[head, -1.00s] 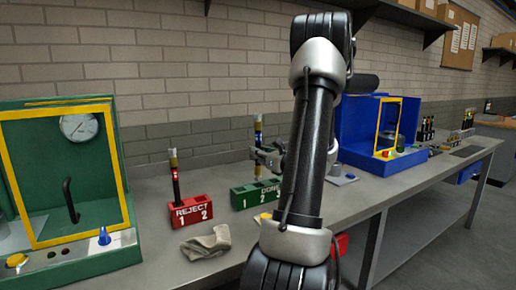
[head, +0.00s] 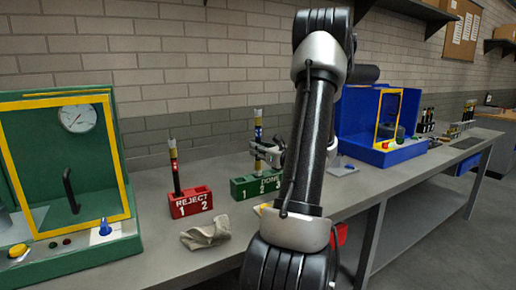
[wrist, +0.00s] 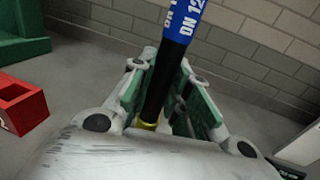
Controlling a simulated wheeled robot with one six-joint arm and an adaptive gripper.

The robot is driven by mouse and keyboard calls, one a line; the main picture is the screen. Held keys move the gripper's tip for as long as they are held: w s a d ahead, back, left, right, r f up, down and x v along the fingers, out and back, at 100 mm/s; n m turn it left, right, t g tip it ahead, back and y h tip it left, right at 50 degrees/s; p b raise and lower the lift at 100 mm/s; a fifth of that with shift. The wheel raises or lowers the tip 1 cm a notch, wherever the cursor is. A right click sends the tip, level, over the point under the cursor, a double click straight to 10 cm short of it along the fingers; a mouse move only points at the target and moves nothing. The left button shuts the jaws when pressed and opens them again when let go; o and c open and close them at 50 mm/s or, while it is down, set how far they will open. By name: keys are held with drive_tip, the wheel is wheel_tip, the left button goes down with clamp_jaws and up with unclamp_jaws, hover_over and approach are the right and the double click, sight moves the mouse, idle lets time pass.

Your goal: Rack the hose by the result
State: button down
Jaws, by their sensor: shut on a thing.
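A dark hose (head: 258,131) with blue and yellow bands stands upright in my gripper (head: 266,155). In the wrist view, the hose (wrist: 178,60) has a black sleeve, a blue label with white print and a gold fitting between the fingers. My gripper (wrist: 150,112) is shut on it. The green DONE rack (head: 243,191), numbered 1, 2, 3, is directly below the hose. I cannot tell whether the lower end is in a slot. The red REJECT rack (head: 191,204) holds another hose (head: 174,165) upright at slot 1; it also shows in the wrist view (wrist: 20,105).
A green test station (head: 105,250) with a gauge (head: 78,117) and yellow-framed window stands at left. A crumpled cloth (head: 207,234) lies before the REJECT rack. A blue station (head: 365,125) is to the right. My arm hides part of the bench.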

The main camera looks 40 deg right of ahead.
sight(258, 169)
drive_tip(key=shift+f, duration=3.2)
drive_tip(key=c, duration=1.3)
unclamp_jaws()
drive_tip(key=s, duration=1.2)
drive_tip(key=shift+a, duration=0.15)
